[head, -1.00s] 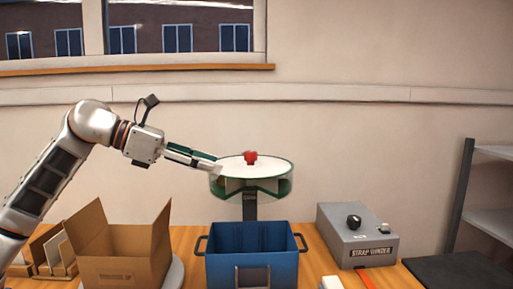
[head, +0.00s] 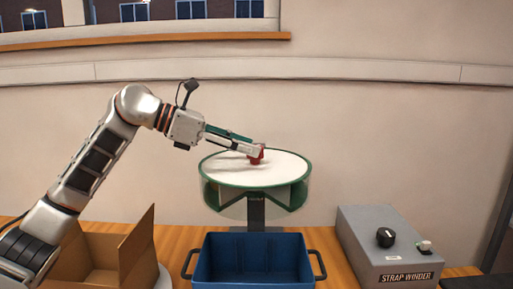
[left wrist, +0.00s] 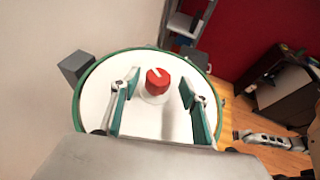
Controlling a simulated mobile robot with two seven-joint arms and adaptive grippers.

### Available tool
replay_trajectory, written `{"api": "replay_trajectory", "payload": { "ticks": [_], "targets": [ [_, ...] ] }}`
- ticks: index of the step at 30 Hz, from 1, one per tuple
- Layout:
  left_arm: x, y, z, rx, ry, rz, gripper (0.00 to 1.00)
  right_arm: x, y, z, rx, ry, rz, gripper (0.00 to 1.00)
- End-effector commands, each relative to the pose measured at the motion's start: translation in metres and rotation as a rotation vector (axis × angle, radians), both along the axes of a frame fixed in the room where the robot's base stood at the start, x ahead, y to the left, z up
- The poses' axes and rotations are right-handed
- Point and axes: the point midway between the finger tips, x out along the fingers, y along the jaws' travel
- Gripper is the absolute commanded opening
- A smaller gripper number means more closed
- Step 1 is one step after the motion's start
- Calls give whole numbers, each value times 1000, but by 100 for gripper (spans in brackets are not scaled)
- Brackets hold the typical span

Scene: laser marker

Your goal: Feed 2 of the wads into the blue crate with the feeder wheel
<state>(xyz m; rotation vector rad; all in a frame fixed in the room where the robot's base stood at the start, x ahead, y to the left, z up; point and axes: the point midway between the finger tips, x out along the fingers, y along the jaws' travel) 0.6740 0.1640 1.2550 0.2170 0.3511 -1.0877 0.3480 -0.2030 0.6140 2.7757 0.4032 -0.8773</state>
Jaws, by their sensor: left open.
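The feeder wheel (head: 225,171) is a round white disc with a green rim on a dark post, with a red knob (head: 256,159) on top. Green dividers show below its rim. My left gripper (head: 258,151) is at the knob. In the left wrist view its open fingers stand on either side of the knob (left wrist: 157,82), with gaps visible. The blue crate (head: 253,278) stands in front of and below the wheel; its visible inside looks empty. I see no wads. What looks like my right arm shows small at the right of the left wrist view; its jaws are unclear.
An open cardboard box (head: 138,250) stands left of the crate, under my left arm. A grey strap winder (head: 385,250) with a black knob stands to the right. The wall is behind the wheel.

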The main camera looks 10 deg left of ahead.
Motion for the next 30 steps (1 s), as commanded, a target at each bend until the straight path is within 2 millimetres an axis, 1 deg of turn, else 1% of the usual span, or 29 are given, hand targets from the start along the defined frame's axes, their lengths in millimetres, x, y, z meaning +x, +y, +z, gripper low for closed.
{"api": "replay_trajectory", "payload": {
  "ticks": [1, 3, 7, 17, 18, 20, 21, 23, 30],
  "targets": [
    [3, -7, -3, -1, 2, -1, 45, 0, 0, 1, 0, -1, 0, 0],
    [7, -14, -6, -1, 2, -1, 45, 1, 0, 2, 1, -3, 0, 0],
    [11, -23, -11, -1, 1, -1, 45, 3, 0, 4, 2, -7, -1, 0],
    [14, -26, -13, 1, 1, 1, 45, 4, 0, 3, 4, -7, -1, 0],
    [14, -26, -13, 1, 1, 1, 40, 4, 0, 3, 4, -7, -1, 0],
    [14, -26, -13, 1, 1, 1, 24, 4, 0, 3, 4, -7, -1, 0],
    [14, -26, -13, 1, 1, 1, 14, 4, 0, 3, 3, -6, -1, 0],
    [14, -26, -13, 1, 1, 1, 0, 4, 0, 3, 3, -6, -1, 0],
    [15, -26, -12, 0, 1, 6, 0, 4, 0, 4, 2, -8, -1, 0]
  ]
}}
